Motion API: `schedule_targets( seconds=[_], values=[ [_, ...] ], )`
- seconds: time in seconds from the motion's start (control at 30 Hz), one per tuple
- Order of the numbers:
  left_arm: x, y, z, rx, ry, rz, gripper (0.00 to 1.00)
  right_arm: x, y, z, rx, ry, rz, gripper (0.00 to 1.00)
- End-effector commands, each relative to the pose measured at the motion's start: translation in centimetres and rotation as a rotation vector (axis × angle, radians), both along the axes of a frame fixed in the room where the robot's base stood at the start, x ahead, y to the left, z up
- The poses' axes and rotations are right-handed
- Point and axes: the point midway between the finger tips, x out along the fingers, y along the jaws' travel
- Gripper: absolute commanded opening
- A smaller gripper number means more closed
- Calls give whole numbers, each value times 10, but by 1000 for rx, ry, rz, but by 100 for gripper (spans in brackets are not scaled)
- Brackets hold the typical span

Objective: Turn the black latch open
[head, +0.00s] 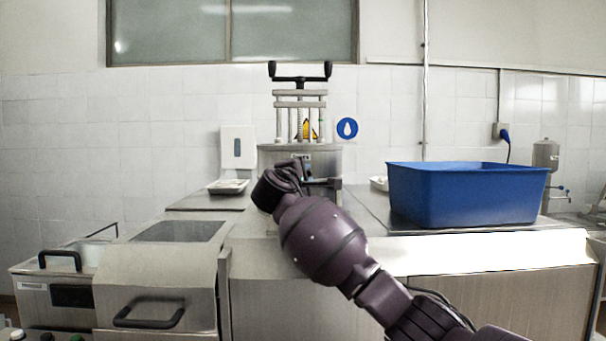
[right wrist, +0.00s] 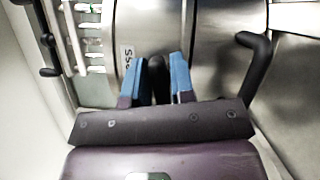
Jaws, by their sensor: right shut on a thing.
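The black latch (right wrist: 160,82) is on the front of a steel cylindrical machine (head: 268,156). In the right wrist view it lies between the two blue-padded fingers of my right gripper (right wrist: 161,78), which is shut on it. The machine's steel wall (right wrist: 205,40) is close behind the fingers. My left gripper is not in view.
A black bar handle (head: 300,79) tops the machine. A dark handle (head: 322,183) sticks out at its front right; a black curved handle (right wrist: 258,75) shows in the wrist view. A blue basket (head: 462,196) stands on the right counter. A small tray (head: 228,187) lies left.

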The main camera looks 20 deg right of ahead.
Motion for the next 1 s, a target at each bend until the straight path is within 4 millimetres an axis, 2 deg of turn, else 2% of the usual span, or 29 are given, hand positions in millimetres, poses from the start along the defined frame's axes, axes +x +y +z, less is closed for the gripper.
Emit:
schedule_targets(
  seconds=[0.4, 1.0],
  values=[
    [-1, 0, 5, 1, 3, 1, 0, 0, 0, -2, 196, -54, -1, 0],
    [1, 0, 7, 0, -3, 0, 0, 0, 0, -3, 228, -63, -2, 0]
  ],
)
